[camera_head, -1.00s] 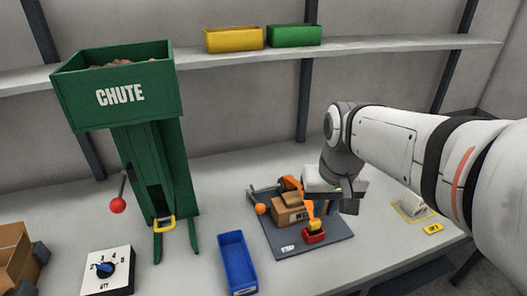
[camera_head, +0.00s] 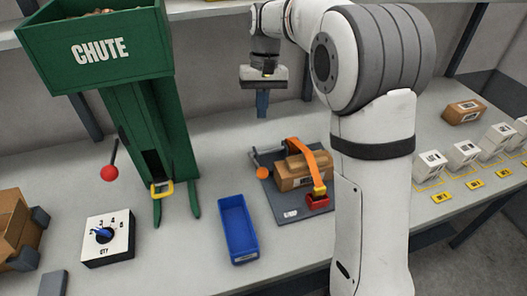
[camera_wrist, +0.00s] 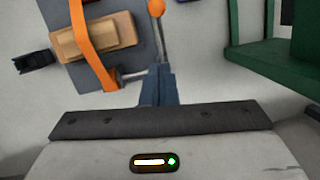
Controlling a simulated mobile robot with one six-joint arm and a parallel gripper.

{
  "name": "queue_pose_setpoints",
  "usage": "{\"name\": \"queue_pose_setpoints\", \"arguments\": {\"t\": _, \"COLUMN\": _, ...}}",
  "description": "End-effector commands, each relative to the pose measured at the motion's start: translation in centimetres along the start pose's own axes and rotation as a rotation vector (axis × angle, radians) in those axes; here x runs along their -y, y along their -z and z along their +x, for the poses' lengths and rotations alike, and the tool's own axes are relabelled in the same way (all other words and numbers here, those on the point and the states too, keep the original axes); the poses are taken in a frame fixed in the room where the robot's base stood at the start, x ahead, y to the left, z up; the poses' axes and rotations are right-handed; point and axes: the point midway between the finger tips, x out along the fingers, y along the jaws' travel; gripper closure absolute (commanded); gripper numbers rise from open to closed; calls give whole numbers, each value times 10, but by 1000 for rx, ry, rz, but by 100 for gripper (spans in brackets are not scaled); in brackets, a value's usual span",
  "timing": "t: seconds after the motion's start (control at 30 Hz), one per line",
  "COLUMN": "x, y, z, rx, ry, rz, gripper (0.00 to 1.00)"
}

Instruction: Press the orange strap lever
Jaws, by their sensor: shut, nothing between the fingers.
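The lever's orange knob (camera_head: 262,173) stands at the left end of the dark plate (camera_head: 292,214); the knob also shows in the wrist view (camera_wrist: 156,8), on a thin grey bar. An orange strap (camera_head: 307,158) arches over a brown box (camera_head: 290,183) on the plate. Its yellow end (camera_head: 319,191) is at the red buckle (camera_head: 317,202); I cannot tell whether it is latched. My gripper (camera_head: 262,114) is shut and empty, pointing down above and behind the plate, apart from the knob. The wrist view shows its fingers (camera_wrist: 157,78) near the lever bar's far end.
A blue bin (camera_head: 237,231) lies left of the plate. The green chute (camera_head: 145,120), with a red-knobbed handle (camera_head: 110,173), stands further left. A dial box (camera_head: 107,237) is at the front left. Small boxes (camera_head: 463,154) stand at the right.

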Motion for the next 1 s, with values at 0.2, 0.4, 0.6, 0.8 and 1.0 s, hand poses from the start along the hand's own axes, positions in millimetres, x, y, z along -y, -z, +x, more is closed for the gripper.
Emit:
{"name": "queue_pose_setpoints", "arguments": {"t": 0.2, "x": -3, "y": 1, "z": -1, "rx": -1, "ry": 1, "rz": 6, "gripper": 100}}
{"name": "queue_pose_setpoints", "arguments": {"t": 0.4, "x": -4, "y": 1, "z": 4, "rx": 0, "ry": 2, "rz": 8, "gripper": 100}}
{"name": "queue_pose_setpoints", "arguments": {"t": 0.6, "x": -4, "y": 0, "z": 33, "rx": 2, "ry": 1, "rz": 9, "gripper": 100}}
{"name": "queue_pose_setpoints", "arguments": {"t": 0.8, "x": -4, "y": 0, "z": 77, "rx": 3, "ry": 1, "rz": 9, "gripper": 100}}
{"name": "queue_pose_setpoints", "arguments": {"t": 1.0, "x": -4, "y": -10, "z": 108, "rx": -1, "ry": 1, "rz": 9, "gripper": 100}}
